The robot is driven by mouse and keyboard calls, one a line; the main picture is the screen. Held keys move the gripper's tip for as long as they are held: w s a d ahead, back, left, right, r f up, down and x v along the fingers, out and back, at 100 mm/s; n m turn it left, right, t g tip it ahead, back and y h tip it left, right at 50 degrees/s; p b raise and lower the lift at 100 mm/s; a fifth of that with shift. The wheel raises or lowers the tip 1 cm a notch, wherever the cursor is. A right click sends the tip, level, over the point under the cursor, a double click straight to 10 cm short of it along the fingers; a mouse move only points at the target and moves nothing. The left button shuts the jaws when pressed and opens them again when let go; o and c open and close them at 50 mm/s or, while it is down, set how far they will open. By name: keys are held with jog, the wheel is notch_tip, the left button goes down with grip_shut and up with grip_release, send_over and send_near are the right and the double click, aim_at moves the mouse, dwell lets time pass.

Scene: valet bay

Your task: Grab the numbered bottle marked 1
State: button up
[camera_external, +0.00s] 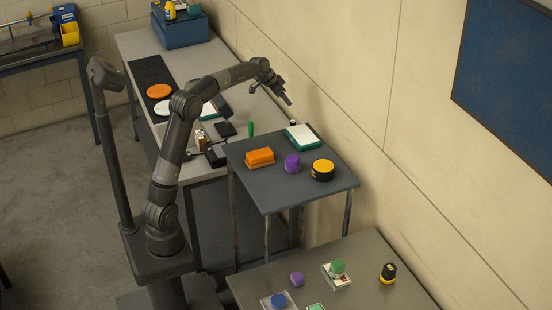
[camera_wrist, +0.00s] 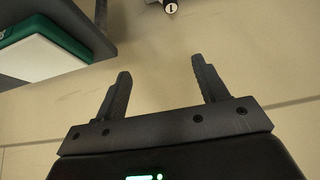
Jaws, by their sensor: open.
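In the wrist view, a dark round cap with a white disc marked 1 (camera_wrist: 170,8) shows at the top edge. The rest of that item is cut off. In the external view, a small dark-and-white item (camera_external: 293,122) beside the wall, just behind the raised grey table, may be the same bottle; its mark is too small to read. My gripper (camera_external: 274,94) is raised near the wall, above and beyond that table. In the wrist view my gripper (camera_wrist: 161,67) is open, with nothing between its fingers, and the marked cap lies beyond the fingertips.
The raised table (camera_external: 306,195) holds a green-and-white box (camera_external: 302,138), an orange block (camera_external: 260,157), a purple item (camera_external: 292,164) and a yellow-topped black item (camera_external: 322,170). The wall (camera_external: 350,110) is close to my gripper. A lower table (camera_external: 350,250) stands in front.

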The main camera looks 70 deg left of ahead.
jog(key=shift+w+a+f, duration=0.55)
jog(key=shift+w+f, duration=0.55)
jog(key=shift+f, duration=2.5)
jog(key=shift+w+a+f, duration=0.5)
jog(key=shift+w+f, duration=0.65)
jog(key=shift+f, duration=2.45)
jog(key=shift+w+a+f, duration=0.55)
jog(key=shift+w+f, duration=0.55)
jog(key=shift+f, duration=2.5)
jog(key=shift+c, duration=0.5)
jog(key=c, duration=1.1)
